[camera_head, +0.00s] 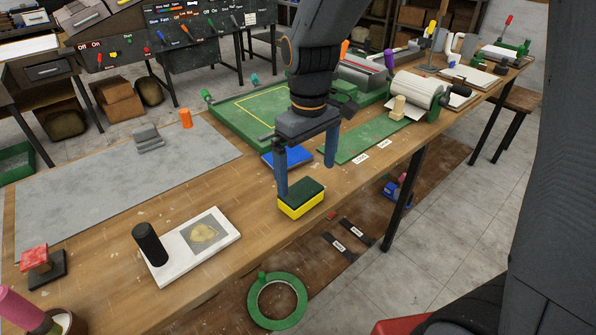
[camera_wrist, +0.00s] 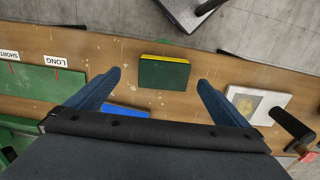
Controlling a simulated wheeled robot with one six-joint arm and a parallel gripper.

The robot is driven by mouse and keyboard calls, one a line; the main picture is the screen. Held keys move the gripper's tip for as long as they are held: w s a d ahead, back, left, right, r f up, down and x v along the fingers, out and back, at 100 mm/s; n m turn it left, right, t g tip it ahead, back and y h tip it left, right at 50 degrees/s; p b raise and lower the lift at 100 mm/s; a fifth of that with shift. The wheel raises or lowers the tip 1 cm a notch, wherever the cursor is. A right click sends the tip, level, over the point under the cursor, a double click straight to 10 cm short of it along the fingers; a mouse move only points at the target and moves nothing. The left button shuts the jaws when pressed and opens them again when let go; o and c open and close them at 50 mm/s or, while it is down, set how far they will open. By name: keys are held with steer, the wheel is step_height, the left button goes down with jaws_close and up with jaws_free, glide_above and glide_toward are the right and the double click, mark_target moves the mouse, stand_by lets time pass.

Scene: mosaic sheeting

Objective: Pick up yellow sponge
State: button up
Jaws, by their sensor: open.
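The yellow sponge (camera_head: 301,205) lies on the wooden table near its front edge, with a dark green top face. In the wrist view the sponge (camera_wrist: 163,73) lies ahead of and between the fingertips, its green face toward the camera and a yellow strip along the far edge. My gripper (camera_head: 306,180) is open and empty, its two blue fingers apart. In the head view the left finger overlaps the back left of the sponge. I cannot tell whether it touches. My gripper also shows in the wrist view (camera_wrist: 160,82), with a finger on either side of the sponge.
A blue flat block (camera_head: 287,156) lies behind the sponge. A white tile (camera_head: 222,246) with a black cylinder (camera_head: 150,243) stands to the left. A green board (camera_head: 363,141) with labels lies to the right. Bare table surrounds the sponge; the table edge (camera_head: 330,209) is close in front.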

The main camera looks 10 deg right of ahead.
mark_target(301, 191)
steer(key=shift+w+a+r, duration=0.15)
steer(key=shift+w+a, duration=0.2)
steer(key=shift+w, duration=0.05)
steer(key=shift+w+f, duration=0.1)
steer(key=shift+f, duration=0.2)
steer(key=shift+s+a+f+p, duration=0.15)
steer(key=shift+f+p, duration=0.25)
steer(key=shift+f, duration=0.75)
steer(key=shift+s+a+f+p, duration=0.1)
steer(key=shift+f+p, duration=0.3)
steer(key=shift+f, duration=0.8)
steer(key=shift+s+a+f+p, duration=0.15)
steer(key=shift+f+p, duration=0.25)
steer(key=shift+f, duration=0.75)
steer(key=shift+d, duration=0.1)
steer(key=c, duration=1.1)
step_height(301, 191, up, 10)
steer(key=shift+r+b, duration=0.1)
steer(key=shift+b, duration=0.95)
